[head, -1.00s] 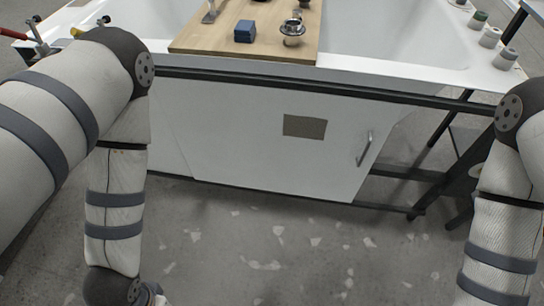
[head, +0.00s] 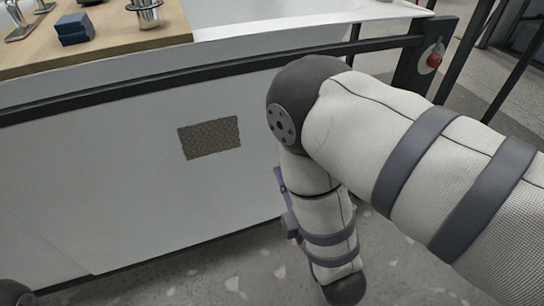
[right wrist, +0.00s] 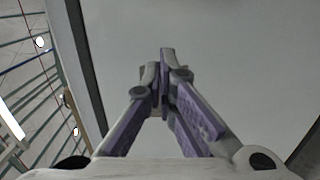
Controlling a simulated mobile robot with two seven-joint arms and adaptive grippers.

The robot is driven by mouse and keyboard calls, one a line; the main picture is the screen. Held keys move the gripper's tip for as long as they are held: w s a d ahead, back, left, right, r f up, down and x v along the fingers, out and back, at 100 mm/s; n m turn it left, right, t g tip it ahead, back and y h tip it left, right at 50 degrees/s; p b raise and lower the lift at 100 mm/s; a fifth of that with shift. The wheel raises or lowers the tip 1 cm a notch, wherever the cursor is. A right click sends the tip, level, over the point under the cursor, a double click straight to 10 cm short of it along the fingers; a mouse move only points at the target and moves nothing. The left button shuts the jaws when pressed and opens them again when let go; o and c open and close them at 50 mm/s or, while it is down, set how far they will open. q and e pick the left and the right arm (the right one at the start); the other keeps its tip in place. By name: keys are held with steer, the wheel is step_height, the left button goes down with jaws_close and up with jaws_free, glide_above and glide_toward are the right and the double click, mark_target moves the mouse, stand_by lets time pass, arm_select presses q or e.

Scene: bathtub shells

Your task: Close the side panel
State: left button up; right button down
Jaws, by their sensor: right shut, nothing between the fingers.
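The white side panel (head: 130,190) with a brown mesh patch (head: 210,137) fills the left and middle of the head view, under the dark frame rail. Its right part and its handle are hidden behind my right arm. My right gripper (right wrist: 166,55) is shut and empty, pointing at a pale flat surface (right wrist: 230,65) in the right wrist view; I cannot tell whether it touches. In the head view, only a purple bit of this gripper (head: 280,181) shows beside my forearm, close to the panel's right side. My left gripper is out of view.
The dark rail (head: 110,88) runs along the tub edge to a post with a red button (head: 434,60). A wooden board (head: 160,35) above holds a blue block (head: 74,28) and a metal cup-like fitting (head: 146,12). Speckled floor is open below.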

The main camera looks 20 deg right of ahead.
arm_select(q)
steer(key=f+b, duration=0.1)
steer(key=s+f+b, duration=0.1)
steer(key=b, duration=0.1)
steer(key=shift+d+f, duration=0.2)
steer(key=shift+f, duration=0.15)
arm_select(e)
steer(key=w+d, duration=0.4)
steer(key=w, duration=0.6)
steer(key=shift+w+d+r, duration=0.25)
steer(key=shift+w+d, duration=0.05)
steer(key=shift+d, duration=0.1)
